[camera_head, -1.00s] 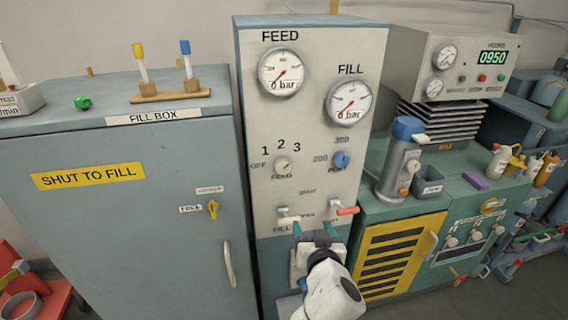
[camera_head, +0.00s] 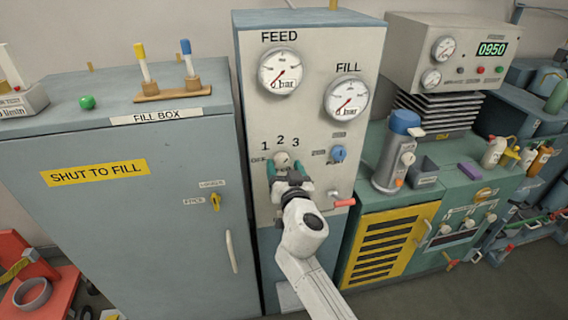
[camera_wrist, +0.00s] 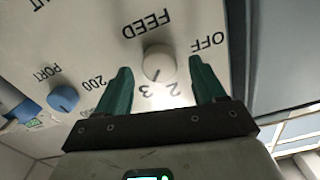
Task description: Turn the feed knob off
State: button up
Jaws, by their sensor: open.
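The feed knob (camera_head: 282,158) is a small pale round knob on the tall panel, below the numbers 1, 2 and 3, with OFF at its left. In the wrist view, the knob (camera_wrist: 158,61) appears upside down with its label FEED, and its dark mark points roughly between 2 and 3. My gripper (camera_head: 284,168) is open at the knob, with one green finger on each side. In the wrist view, the gripper (camera_wrist: 160,68) has visible gaps between both fingers and the knob. The knob's lower part is hidden in the head view.
The blue port knob (camera_head: 338,154) is to the right, and a red-handled lever (camera_head: 343,203) is below it. The FEED gauge (camera_head: 280,71) and FILL gauge (camera_head: 347,99) are above. The fill box (camera_head: 110,220) stands at the left.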

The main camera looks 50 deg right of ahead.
jog(key=shift+w+d, duration=0.3)
jog(key=shift+w, duration=0.15)
jog(key=c, duration=1.1)
